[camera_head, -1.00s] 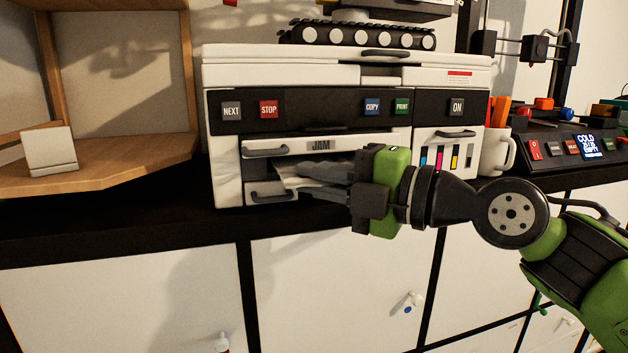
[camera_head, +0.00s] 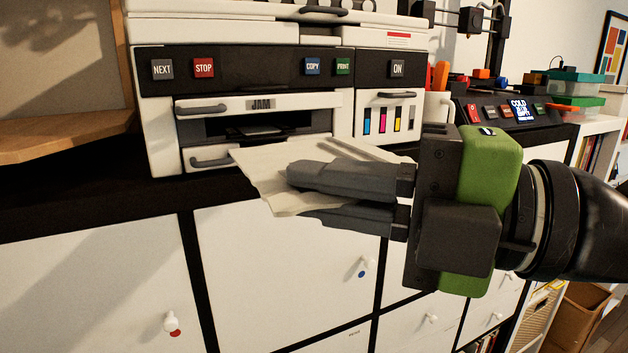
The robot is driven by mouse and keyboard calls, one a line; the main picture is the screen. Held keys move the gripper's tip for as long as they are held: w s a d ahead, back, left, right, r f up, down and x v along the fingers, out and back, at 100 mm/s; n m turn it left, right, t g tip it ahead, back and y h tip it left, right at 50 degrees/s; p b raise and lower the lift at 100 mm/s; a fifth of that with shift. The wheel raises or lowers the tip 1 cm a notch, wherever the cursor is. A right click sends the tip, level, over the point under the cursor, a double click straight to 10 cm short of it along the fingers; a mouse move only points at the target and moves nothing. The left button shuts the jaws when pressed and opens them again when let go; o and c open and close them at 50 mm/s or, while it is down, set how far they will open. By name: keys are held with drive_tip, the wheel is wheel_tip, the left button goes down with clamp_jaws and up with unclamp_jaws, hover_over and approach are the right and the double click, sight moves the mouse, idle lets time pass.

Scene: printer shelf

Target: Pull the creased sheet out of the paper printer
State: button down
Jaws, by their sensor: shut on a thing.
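The paper printer (camera_head: 160,110) is white with a dark button panel, and stands on the dark shelf top. Its display reads JAM, and the slot below it (camera_head: 225,127) is open and dark inside. The creased sheet (camera_head: 262,170) is off-white and is outside the slot, in front of the printer's lower front. My gripper (camera_head: 300,190) is shut on the sheet, with one finger above it and one below. The gripper body hides part of the sheet's right side. The sheet appears clear of the slot, though its far edge overlaps the printer's front in the picture.
White cabinet doors with small knobs (camera_head: 365,262) lie below the shelf edge. A white mug (camera_head: 438,104) and a dark control box (camera_head: 515,110) stand right of the printer. A wooden shelf (camera_head: 60,138) is at the left. The space in front of the cabinets is free.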

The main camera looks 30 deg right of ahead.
drive_tip(key=s, duration=1.1)
drive_tip(key=shift+s, duration=0.25)
idle(0.8)
